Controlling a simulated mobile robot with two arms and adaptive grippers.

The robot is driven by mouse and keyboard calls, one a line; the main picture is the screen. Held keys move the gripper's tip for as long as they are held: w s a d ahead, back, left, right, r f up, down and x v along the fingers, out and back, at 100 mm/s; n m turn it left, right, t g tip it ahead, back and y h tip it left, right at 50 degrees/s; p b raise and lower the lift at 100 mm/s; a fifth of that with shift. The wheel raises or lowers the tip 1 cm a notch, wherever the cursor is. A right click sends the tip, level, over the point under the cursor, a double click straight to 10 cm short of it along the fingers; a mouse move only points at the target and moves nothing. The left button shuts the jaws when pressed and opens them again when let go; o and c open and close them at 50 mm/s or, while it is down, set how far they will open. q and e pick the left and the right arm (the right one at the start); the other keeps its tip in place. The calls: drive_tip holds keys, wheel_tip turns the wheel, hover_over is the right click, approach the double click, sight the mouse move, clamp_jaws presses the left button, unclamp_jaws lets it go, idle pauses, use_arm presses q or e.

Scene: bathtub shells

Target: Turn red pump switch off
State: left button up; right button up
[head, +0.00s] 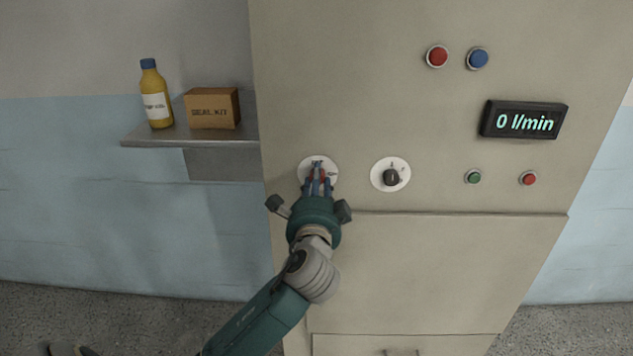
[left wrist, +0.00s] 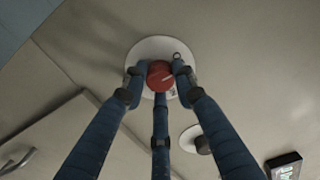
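The red pump switch (left wrist: 160,74) is a round red knob on a white disc (left wrist: 150,50) on the beige cabinet front. In the head view the red switch (head: 317,175) is mostly hidden behind my fingers. My left gripper (head: 318,183) reaches up to it from below. In the left wrist view my gripper's three blue fingers (left wrist: 160,82) stand around the knob, with tips closed against its sides. A pale line shows on the knob's face; which label it points at is unclear.
A black knob (head: 391,177) on a white disc sits just right. A display (head: 524,121) reads 0 l/min. Several red, blue and green buttons or lamps are on the cabinet. A shelf (head: 195,141) at left holds a yellow bottle (head: 154,95) and a seal kit box (head: 212,108).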

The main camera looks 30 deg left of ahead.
use_arm(q)
drive_tip(key=o, duration=0.4)
drive_tip(key=shift+d+f, duration=0.15)
drive_tip(key=shift+f, duration=0.05)
drive_tip(key=shift+o, duration=0.2)
drive_tip(key=shift+r, duration=0.1)
drive_tip(key=v, duration=1.2)
